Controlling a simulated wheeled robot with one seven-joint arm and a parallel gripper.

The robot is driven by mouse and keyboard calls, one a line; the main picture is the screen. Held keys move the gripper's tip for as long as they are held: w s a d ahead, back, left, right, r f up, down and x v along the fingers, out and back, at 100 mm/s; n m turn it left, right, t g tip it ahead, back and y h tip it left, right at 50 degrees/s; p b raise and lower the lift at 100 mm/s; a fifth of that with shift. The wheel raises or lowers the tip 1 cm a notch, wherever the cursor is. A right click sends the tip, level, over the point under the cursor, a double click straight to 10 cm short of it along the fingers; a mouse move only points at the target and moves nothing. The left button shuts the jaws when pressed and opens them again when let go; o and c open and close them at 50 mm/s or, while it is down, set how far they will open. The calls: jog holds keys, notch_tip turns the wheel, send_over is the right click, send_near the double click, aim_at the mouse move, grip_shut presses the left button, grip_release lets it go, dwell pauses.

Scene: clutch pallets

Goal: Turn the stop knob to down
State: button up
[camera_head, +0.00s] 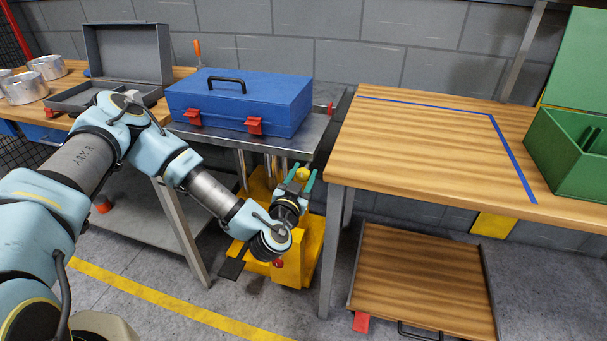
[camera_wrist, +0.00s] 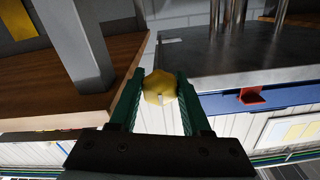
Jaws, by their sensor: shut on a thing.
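The stop knob is a yellow, many-sided knob; in the wrist view the knob (camera_wrist: 160,86) sits between my two green fingers, with a small pale mark on its edge. It also shows in the head view as a small yellow shape (camera_head: 303,174) at the fingertips. My gripper (camera_head: 299,180) is shut on it, in the gap between the metal table and the wooden table. In the wrist view my gripper (camera_wrist: 161,80) has a finger on either side of the knob. What the knob is mounted on is hidden, and I cannot tell which way it points.
A yellow machine (camera_head: 291,268) with a red button (camera_head: 278,263) stands below my gripper. A blue toolbox (camera_head: 240,100) rests on the metal table (camera_head: 322,125) at left. The wooden table (camera_head: 420,150) is close on the right, mostly bare, with a green box (camera_head: 570,165).

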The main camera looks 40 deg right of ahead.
grip_shut()
jog(key=n+b, duration=0.1)
jog(key=n, duration=0.3)
jog(key=shift+b, duration=0.4)
jog(key=n+b, duration=0.2)
jog(key=n, duration=0.2)
jog(key=shift+n, duration=0.3)
jog(key=n+b, duration=0.1)
jog(key=n, duration=0.3)
jog(key=shift+n+b, duration=0.3)
jog(key=shift+b, duration=0.05)
jog(key=n+b, duration=0.1)
jog(key=n, duration=0.3)
jog(key=shift+n+b, duration=0.3)
